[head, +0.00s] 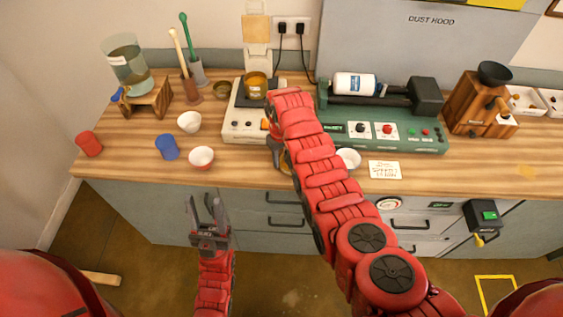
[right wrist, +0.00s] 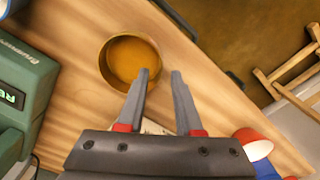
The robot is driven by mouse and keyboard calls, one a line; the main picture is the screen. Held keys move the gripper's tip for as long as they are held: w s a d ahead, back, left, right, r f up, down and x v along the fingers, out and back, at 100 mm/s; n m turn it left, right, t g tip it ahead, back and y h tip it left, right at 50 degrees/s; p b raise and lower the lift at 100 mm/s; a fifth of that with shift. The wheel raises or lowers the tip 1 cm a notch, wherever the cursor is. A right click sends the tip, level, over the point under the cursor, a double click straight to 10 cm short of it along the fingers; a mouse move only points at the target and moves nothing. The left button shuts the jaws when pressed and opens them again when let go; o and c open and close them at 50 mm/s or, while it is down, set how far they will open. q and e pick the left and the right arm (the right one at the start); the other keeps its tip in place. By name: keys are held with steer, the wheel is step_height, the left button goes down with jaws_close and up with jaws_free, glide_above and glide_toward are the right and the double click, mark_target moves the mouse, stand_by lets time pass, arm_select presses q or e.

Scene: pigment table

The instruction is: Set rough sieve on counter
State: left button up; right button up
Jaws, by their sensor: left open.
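A brass-rimmed round sieve (right wrist: 106,64) with an orange-brown inside sits on the wooden counter (right wrist: 75,95) in the right wrist view. In the head view only a sliver of it (head: 285,164) shows beside my right arm, near the front edge. My right gripper (right wrist: 163,72) is open, its fingers at the sieve's near rim, one overlapping the rim and one outside it; contact cannot be told. My left gripper (head: 207,204) is open and empty in front of the counter drawers.
A cream shaker (head: 244,122) holds another brass sieve (head: 256,86), and a smaller brass ring (head: 221,90) lies beside it. A green machine (head: 395,138) stands right. Bowls (head: 201,158), a blue jar (head: 166,147) and a red jar (head: 89,143) stand left. A white bowl (head: 349,158) is near my arm.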

step_height(320, 180, up, 11)
steer(key=p, duration=0.1)
steer(key=shift+s+f+p, duration=0.15)
steer(key=shift+f+p, duration=0.05)
steer(key=shift+p, duration=0.1)
